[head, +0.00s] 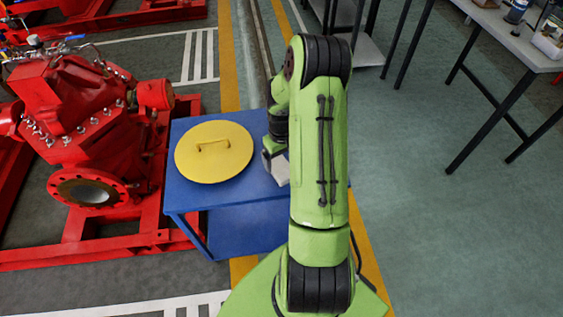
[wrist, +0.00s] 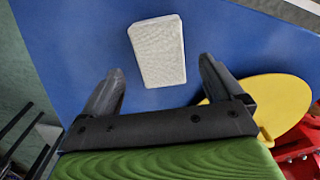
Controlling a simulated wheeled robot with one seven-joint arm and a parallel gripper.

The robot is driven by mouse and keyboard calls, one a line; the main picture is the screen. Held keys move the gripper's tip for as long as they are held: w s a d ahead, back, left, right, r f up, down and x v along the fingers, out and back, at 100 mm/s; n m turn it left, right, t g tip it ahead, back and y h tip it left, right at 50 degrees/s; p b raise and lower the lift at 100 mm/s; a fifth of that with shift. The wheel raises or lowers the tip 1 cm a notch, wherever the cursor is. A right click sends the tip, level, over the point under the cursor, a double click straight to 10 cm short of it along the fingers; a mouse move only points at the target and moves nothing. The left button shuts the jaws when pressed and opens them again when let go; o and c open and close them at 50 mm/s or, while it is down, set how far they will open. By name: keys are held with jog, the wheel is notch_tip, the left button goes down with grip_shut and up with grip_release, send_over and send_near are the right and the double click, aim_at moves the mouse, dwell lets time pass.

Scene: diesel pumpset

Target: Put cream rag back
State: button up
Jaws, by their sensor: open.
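The cream rag (wrist: 158,52) looks like a flat, pale rectangular block in the wrist view. It lies on the blue table (wrist: 70,50), ahead of the gap between my fingers. In the head view a pale patch of it (head: 282,171) shows beside my arm, and the rest is hidden. My gripper (wrist: 161,70) is open and empty, with one dark finger to each side of the rag's near end. I cannot tell how high the fingers are above the table. In the head view my arm hides most of the gripper.
A round yellow lid (head: 214,152) with a handle lies on the left of the blue table. A red pump (head: 80,110) on a red frame stands left of it. A grey workbench (head: 510,35) with items is at upper right. The floor between bench and table is clear.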

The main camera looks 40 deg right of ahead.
notch_tip(320, 180, up, 9)
jog(key=p, duration=0.2)
notch_tip(320, 180, up, 6)
send_over(281, 168)
jog(key=a, duration=0.3)
jog(key=s+a+r+n+t+h, duration=0.1)
jog(key=s+a+r+t+h, duration=0.1)
jog(key=a+r, duration=0.6)
jog(key=s+a+r+n+t+y, duration=0.1)
jog(key=s+a+r+t+y, duration=0.1)
jog(key=s+a+r, duration=0.5)
jog(key=s+a+t, duration=0.1)
jog(key=s+a, duration=0.4)
jog(key=s, duration=0.1)
jog(key=shift+s+t, duration=0.25)
jog(key=shift+t, duration=0.05)
jog(key=shift+r, duration=0.2)
